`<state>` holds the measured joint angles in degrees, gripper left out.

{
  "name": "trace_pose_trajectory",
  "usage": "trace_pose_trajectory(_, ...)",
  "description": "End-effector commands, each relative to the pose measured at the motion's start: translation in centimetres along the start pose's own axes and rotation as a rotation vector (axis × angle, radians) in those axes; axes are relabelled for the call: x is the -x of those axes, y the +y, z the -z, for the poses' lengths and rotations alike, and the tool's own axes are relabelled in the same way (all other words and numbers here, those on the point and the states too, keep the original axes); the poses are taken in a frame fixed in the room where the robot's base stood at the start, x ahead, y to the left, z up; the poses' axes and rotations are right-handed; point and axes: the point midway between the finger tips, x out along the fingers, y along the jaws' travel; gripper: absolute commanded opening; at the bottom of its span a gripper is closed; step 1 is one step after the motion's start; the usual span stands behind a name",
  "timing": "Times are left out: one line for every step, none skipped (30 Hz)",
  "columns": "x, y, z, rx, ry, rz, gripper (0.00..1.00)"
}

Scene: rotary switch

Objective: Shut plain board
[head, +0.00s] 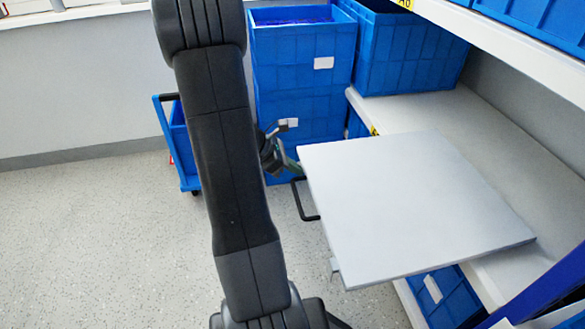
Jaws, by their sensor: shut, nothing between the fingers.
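The plain board (415,200) is a flat light grey panel. It sticks out to the left from the white shelf, over the floor. A black bar handle (304,202) is on its left edge. My gripper (290,164) is at the far left corner of the board, just left of it and above the handle in the picture. It is shut and holds nothing. My arm hides part of the gripper, and I cannot tell whether it touches the board.
Stacked blue crates (300,75) stand behind the board, and another blue crate (405,50) is on the shelf (480,115). A blue cart (181,140) stands on the left. More blue crates (448,300) are under the board. The floor (100,240) on the left is clear.

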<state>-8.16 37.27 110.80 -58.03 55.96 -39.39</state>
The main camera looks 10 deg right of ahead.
Motion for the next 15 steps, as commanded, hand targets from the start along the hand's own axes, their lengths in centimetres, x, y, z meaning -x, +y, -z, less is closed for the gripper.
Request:
trace_pose_trajectory(0.0, 0.0, 0.0, 0.0, 0.0, 0.0, 0.0)
trace_pose_trajectory(0.0, 0.0, 0.0, 0.0, 0.0, 0.0, 0.0)
trace_pose_trajectory(-0.1, 0.0, 0.0, 0.0, 0.0, 0.0, 0.0)
trace_pose_trajectory(-0.1, 0.0, -0.1, -0.001, 0.0, 0.001, 0.0)
trace_pose_trajectory(-0.2, 0.0, -0.2, -0.001, 0.0, 0.001, 0.0)
trace_pose_trajectory(-0.4, 0.0, -0.3, -0.001, 0.0, 0.001, 0.0)
trace_pose_trajectory(-0.6, 0.0, -0.5, -0.002, 0.0, 0.002, 0.0)
trace_pose_trajectory(-0.8, -0.1, -0.7, -0.002, 0.0, 0.002, 0.0)
trace_pose_trajectory(-1.1, -0.1, -1.1, -0.002, 0.0, 0.003, 0.0)
trace_pose_trajectory(-1.4, -0.1, -1.4, -0.002, -0.001, 0.003, 0.0)
trace_pose_trajectory(-1.8, -0.1, -1.8, -0.004, -0.001, 0.005, 0.0)
trace_pose_trajectory(-2.4, -0.1, -2.3, -0.004, 0.0, 0.004, 0.0)
trace_pose_trajectory(-2.9, -0.1, -2.8, -0.005, 0.0, 0.005, 0.0)
trace_pose_trajectory(-3.4, -0.1, -3.3, -0.006, 0.0, 0.006, 0.0)
trace_pose_trajectory(-4.1, -0.1, -4.0, -0.005, -0.001, 0.006, 0.0)
